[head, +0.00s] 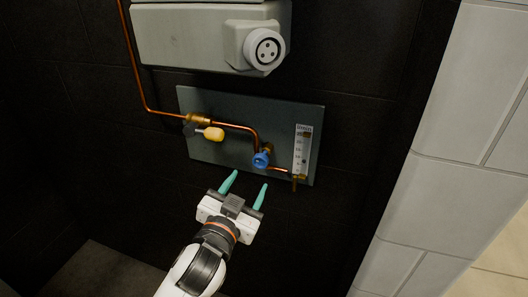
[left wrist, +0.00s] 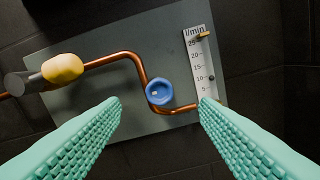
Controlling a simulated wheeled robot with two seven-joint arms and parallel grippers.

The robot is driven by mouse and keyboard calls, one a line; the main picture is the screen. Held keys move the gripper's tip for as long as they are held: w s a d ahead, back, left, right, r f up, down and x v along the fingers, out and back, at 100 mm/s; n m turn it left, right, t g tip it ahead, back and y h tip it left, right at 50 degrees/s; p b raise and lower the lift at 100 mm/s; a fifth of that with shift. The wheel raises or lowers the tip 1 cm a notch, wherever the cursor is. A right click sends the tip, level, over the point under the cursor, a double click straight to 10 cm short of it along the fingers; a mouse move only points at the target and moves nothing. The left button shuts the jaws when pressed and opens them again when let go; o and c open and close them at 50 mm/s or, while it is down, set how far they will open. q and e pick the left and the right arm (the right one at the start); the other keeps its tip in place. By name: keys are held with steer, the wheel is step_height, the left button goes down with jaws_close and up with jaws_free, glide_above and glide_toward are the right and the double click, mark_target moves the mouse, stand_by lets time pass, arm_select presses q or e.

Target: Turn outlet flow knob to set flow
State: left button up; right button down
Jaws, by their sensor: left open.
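A blue knob (head: 261,160) sits on the copper pipe at the lower right of a grey panel on the dark block wall. In the left wrist view the blue knob (left wrist: 159,91) shows just beyond and between my fingertips, with a small pale mark near its middle. A flow gauge (head: 301,150) marked l/min stands right of the knob; its scale (left wrist: 203,66) also shows in the left wrist view, with a dark float near 10. My left gripper (head: 244,183) is open and empty, just below the panel, apart from the knob. My right gripper is not in view.
A yellow-handled valve (head: 213,134) is on the pipe left of the knob. A grey box with a round white socket (head: 264,48) juts out above the panel. A pale block wall (head: 430,200) stands at the right. Bare dark wall lies below the panel.

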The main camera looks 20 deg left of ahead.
mark_target(259, 163)
arm_select(q)
steer(key=w+p, duration=0.1)
steer(key=w, duration=1)
steer(key=shift+w+d+f, duration=0.1)
steer(key=shift+w+d, duration=0.05)
steer(key=c, duration=1)
steer(key=shift+n+p, duration=0.35)
steer(key=shift+n, duration=0.25)
steer(key=o, duration=1)
